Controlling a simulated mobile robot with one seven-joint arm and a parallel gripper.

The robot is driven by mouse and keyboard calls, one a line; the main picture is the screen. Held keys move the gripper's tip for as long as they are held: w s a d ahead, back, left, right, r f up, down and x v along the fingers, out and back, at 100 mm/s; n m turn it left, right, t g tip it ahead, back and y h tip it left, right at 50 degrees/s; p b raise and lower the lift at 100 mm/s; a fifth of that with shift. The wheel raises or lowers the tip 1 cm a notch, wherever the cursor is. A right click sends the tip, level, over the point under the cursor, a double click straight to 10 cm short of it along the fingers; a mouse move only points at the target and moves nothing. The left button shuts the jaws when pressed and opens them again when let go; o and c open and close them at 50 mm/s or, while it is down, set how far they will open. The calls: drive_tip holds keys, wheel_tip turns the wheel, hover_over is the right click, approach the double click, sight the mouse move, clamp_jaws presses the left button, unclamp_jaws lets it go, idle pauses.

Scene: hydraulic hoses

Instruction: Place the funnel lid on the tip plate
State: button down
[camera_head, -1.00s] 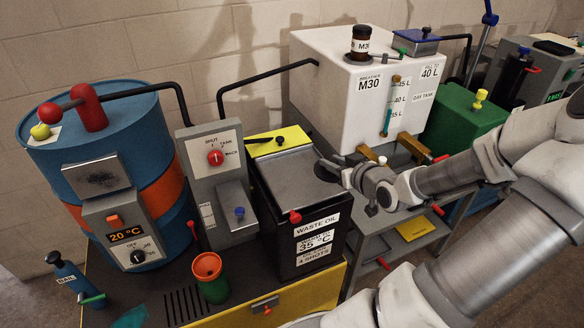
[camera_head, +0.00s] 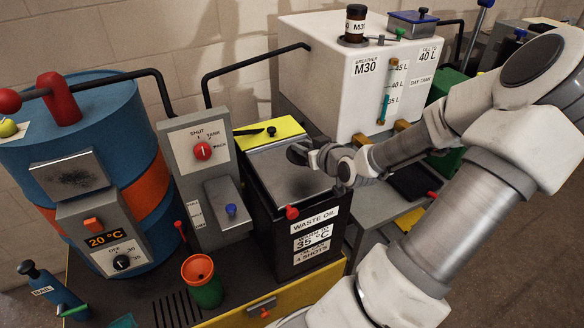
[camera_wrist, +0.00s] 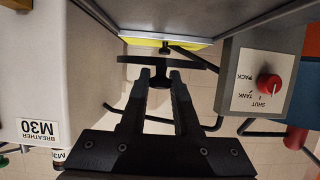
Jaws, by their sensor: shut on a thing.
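A round, flat, dark disc with a knob, which looks like the funnel lid, shows nearly edge-on in the wrist view (camera_wrist: 168,62). My gripper (camera_wrist: 160,78) is shut on its knob. In the head view the disc (camera_head: 297,154) is at the tip of my gripper (camera_head: 313,158), over the right part of the waste oil tank's grey top (camera_head: 283,181). I cannot tell its height above that top. A yellow plate (camera_head: 291,124) with a black knob and lever lies behind the grey top. No label shows which surface is the tip plate.
The grey selector box (camera_head: 196,140) with a red knob stands left of the black tank (camera_head: 305,255). An orange funnel on a green cup (camera_head: 201,280) stands in front. The white day tank (camera_head: 330,70) rises behind right. A black hose arches behind the yellow plate.

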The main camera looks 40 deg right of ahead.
sight(292, 168)
drive_tip(key=w, duration=0.1)
drive_tip(key=w+f+b, duration=0.1)
drive_tip(key=w+f, duration=0.1)
drive_tip(key=shift+w+a+f, duration=0.15)
drive_tip(key=shift+w+a, duration=0.2)
drive_tip(key=shift+f+b, duration=1)
drive_tip(key=shift+f, duration=0.95)
drive_tip(key=shift+f, duration=0.15)
drive_tip(key=c, duration=0.6)
unclamp_jaws()
drive_tip(key=shift+c, duration=0.2)
